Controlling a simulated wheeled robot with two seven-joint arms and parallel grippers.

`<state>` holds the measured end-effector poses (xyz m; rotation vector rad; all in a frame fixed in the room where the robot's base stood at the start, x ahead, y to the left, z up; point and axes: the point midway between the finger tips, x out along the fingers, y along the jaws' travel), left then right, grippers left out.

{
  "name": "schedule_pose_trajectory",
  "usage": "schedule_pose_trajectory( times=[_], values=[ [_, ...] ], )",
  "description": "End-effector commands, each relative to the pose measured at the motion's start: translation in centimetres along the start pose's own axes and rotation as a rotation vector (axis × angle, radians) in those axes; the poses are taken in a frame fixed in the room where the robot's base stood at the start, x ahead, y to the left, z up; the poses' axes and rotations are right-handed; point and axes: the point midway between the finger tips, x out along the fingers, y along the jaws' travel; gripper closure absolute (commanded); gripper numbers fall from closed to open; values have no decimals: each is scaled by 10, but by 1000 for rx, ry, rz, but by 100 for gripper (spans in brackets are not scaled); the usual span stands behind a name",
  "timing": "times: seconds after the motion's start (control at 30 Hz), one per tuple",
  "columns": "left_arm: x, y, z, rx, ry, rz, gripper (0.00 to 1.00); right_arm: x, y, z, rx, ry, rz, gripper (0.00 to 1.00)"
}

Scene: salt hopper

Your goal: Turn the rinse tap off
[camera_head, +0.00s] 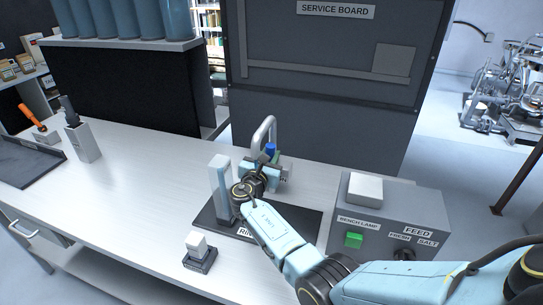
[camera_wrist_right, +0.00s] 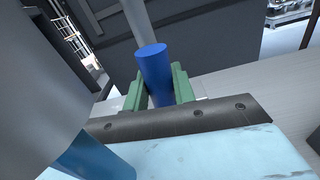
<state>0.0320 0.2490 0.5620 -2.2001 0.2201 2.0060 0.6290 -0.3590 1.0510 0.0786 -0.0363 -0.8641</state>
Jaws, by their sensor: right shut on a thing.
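The rinse tap has a grey curved spout (camera_head: 264,128) that stands at the back of the bench. Its blue handle (camera_head: 271,149) sticks up just in front of the spout. My right gripper (camera_head: 270,160) is shut on this blue handle. In the right wrist view the blue handle (camera_wrist_right: 153,62) stands upright between the green finger pads, its lower end hidden by the gripper. A dark tray (camera_head: 298,219) with a label starting "RIN" lies in front of the tap, partly covered by my right arm. My left gripper is not in view.
A pale blue and grey upright post (camera_head: 220,188) stands close left of my right wrist. A grey control box (camera_head: 387,210) with a green button (camera_head: 353,240) stands at right. A small white block on a dark base (camera_head: 199,250) sits in front. The bench's left middle is clear.

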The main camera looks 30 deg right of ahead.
Motion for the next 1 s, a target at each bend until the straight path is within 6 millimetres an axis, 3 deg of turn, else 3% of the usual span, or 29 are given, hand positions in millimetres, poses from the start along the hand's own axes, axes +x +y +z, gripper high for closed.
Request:
schedule_pose_trajectory(
  times=[0.37, 0.4, 0.57, 0.87, 1.0],
  values=[
    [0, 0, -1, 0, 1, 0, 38, 0, 0, -1, -8, 2, 0, 100],
    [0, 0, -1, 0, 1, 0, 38, 0, 0, -1, -8, 2, 0, 73],
    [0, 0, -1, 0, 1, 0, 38, 0, 0, -1, -7, 1, 0, 53],
    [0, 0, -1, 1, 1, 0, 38, -2, 1, -1, -6, 1, 1, 53],
    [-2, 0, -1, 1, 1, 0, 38, -16, 1, -1, -5, 2, 3, 53]
  ],
)
